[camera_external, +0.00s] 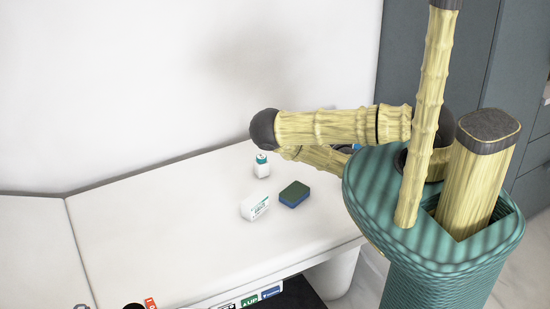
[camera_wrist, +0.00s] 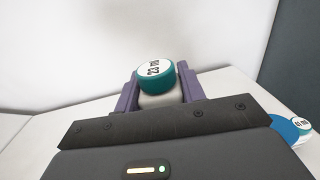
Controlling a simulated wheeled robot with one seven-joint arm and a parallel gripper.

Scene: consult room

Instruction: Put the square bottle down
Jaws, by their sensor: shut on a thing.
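The cap stands above the purple fingers. The lower body is hidden behind the gripper, so I cannot tell its shape or whether its base touches the table.
A white table (camera_external: 130,235) runs along the wall. A blue-topped container (camera_wrist: 287,130) is right of my gripper. The table's left part is largely clear.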

